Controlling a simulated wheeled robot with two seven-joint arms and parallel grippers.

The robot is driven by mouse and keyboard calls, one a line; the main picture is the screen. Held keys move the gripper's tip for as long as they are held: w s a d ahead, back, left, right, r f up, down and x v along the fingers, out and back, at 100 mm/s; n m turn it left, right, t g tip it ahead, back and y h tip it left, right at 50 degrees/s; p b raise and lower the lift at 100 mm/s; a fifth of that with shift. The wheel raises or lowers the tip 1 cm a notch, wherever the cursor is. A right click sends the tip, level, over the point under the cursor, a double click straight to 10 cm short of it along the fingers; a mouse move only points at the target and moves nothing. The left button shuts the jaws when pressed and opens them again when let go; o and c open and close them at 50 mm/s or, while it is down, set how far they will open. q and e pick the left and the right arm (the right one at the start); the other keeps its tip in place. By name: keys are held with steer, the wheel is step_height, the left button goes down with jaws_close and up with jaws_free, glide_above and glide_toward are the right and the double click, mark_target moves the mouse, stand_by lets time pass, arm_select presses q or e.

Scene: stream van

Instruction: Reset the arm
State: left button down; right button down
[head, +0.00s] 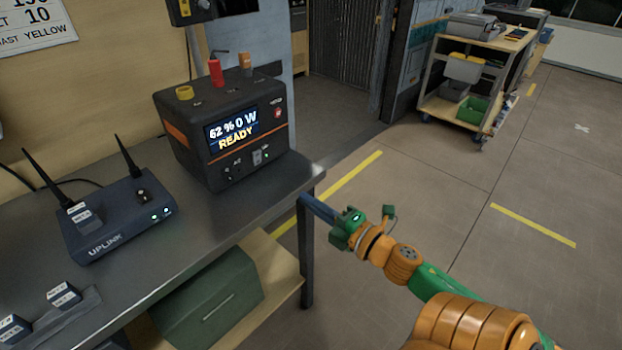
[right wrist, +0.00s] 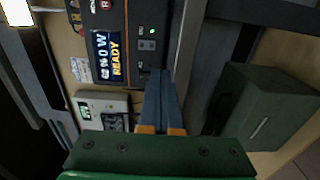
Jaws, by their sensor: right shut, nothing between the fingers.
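My right arm, orange and green, comes in from the lower right in the head view. Its gripper (head: 318,208) is at the front right corner of the metal bench (head: 225,225), by the bench leg. Its fingers are together and hold nothing. In the right wrist view the closed blue-grey fingers (right wrist: 161,98) point toward the bench, with the black power station (right wrist: 120,45) beyond them. The power station (head: 225,125) stands on the bench and its screen reads 62 %, 0 W, READY. My left gripper is not in view.
A dark blue UPLINK router (head: 117,218) with two antennas stands on the bench at left. Small labelled blocks (head: 63,295) lie in front of it. A green case (head: 210,300) sits on the lower shelf. A cart (head: 478,75) stands far off; the floor between is clear.

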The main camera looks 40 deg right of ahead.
stand_by(0.3)
steer(key=s+d+f+m+g+h+p, duration=0.25)
steer(key=f+m, duration=0.25)
steer(key=f, duration=0.4)
steer(key=s+d+f+m+g+h+p, duration=0.2)
steer(key=s+f+m+g+p, duration=0.25)
steer(key=f, duration=0.35)
steer(key=s+a+f+m+g+y+p, duration=0.1)
steer(key=s+a+f+m+g, duration=0.1)
steer(key=s+a+f, duration=0.3)
steer(key=s+a+f+m+g+y+p, duration=0.1)
steer(key=s+a+f+g, duration=0.3)
steer(key=s, duration=0.6)
steer(key=s+a+f+m+g+y+p, duration=0.1)
steer(key=s+a+f+m+g+p, duration=0.1)
steer(key=s+a+f, duration=0.4)
steer(key=shift+s+a+f+m+g, duration=0.35)
steer(key=shift+s+a+m+g, duration=0.4)
steer(key=shift+s+m+g, duration=0.4)
steer(key=shift+s+t, duration=0.1)
steer(key=shift+t, duration=0.15)
